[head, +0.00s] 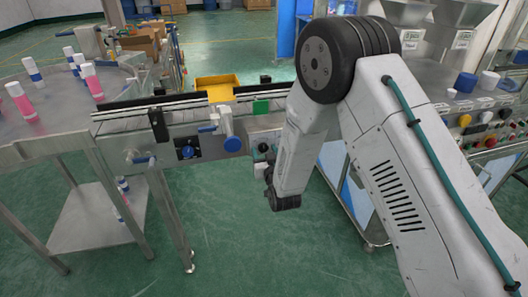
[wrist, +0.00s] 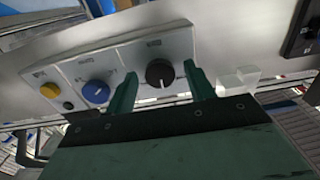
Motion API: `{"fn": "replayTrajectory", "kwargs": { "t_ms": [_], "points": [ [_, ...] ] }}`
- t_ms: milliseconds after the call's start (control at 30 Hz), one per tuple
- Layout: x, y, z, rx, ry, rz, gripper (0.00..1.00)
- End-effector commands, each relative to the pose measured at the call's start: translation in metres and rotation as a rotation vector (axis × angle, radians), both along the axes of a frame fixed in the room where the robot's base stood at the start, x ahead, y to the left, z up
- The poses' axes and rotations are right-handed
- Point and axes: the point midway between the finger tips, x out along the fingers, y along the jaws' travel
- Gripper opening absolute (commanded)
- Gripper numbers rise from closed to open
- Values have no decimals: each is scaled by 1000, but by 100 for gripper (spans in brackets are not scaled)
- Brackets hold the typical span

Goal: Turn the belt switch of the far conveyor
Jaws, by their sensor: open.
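The control panel (wrist: 120,68) on the conveyor side carries a black rotary knob (wrist: 160,73) with a white pointer line, a blue knob (wrist: 95,92) and a yellow button (wrist: 50,90). My gripper (wrist: 162,84) is open, with its green fingers on either side of the black knob in the wrist view. I cannot tell whether the fingers touch it. In the head view the panel (head: 266,134) sits on the front of the conveyor (head: 185,107), and my arm partly covers it. My fingers are hard to make out there.
A round steel table (head: 50,125) with several pink and white bottles stands at the left. A machine with coloured buttons (head: 490,142) stands at the right. Another dark switch (wrist: 300,35) shows at the right of the wrist view. Green floor is clear in front.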

Motion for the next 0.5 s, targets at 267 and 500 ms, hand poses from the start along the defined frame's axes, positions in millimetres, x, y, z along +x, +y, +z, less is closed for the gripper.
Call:
{"fn": "replayTrajectory", "kwargs": {
  "t_ms": [267, 500],
  "points": [
    [5, 1, 0, 0, 0, 0, 54],
    [5, 2, 0, 0, 0, 0, 9]
  ]
}}
